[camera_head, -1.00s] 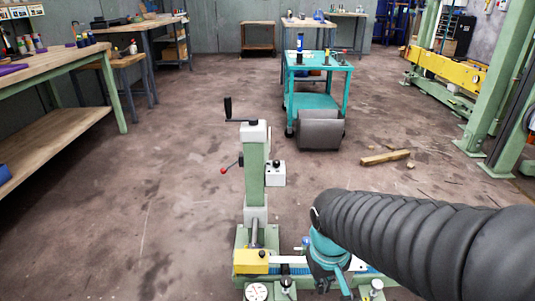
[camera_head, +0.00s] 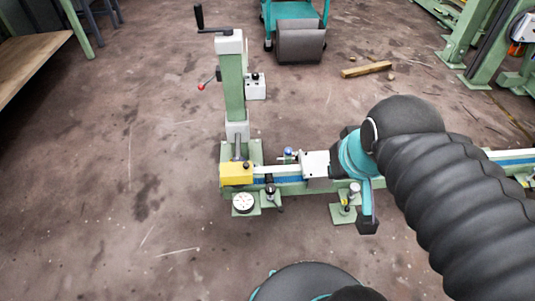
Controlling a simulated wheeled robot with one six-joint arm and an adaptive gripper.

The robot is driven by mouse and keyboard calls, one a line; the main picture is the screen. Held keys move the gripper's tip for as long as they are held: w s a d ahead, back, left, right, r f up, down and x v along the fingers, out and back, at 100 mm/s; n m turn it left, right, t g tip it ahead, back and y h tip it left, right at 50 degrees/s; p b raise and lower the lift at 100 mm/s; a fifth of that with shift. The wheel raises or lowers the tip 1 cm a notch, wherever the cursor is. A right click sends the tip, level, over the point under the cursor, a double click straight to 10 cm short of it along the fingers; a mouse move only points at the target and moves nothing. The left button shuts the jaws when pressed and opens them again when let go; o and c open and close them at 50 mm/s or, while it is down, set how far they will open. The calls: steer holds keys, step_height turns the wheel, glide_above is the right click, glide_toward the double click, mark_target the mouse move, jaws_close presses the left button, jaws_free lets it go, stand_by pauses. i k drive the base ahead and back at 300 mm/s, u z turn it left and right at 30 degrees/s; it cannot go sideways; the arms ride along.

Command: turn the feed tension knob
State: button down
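A green ring inverter machine (camera_head: 232,98) stands ahead of me, with an upright column and a long rail (camera_head: 290,189) running right. Several knobs show: a black-topped knob on a white box (camera_head: 256,87) on the column, a small black knob on the yellow block (camera_head: 237,174), and a black knob (camera_head: 270,188) in front of the rail. A small blue knob (camera_head: 288,152) sits behind the rail. I cannot tell which is the feed tension knob. My gripper (camera_head: 367,222) hangs at the rail's right part, apart from these knobs; its fingers are not clearly seen.
A crank handle (camera_head: 200,20) tops the column, and a red-tipped lever (camera_head: 201,87) sticks out left. A round white dial (camera_head: 243,202) sits low in front. A teal cart (camera_head: 293,10) and a wooden block (camera_head: 366,69) lie behind.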

mark_target(270, 188)
steer(key=k, duration=0.5)
steer(key=u, duration=0.95)
steer(key=i, duration=0.7)
steer(key=z, duration=0.45)
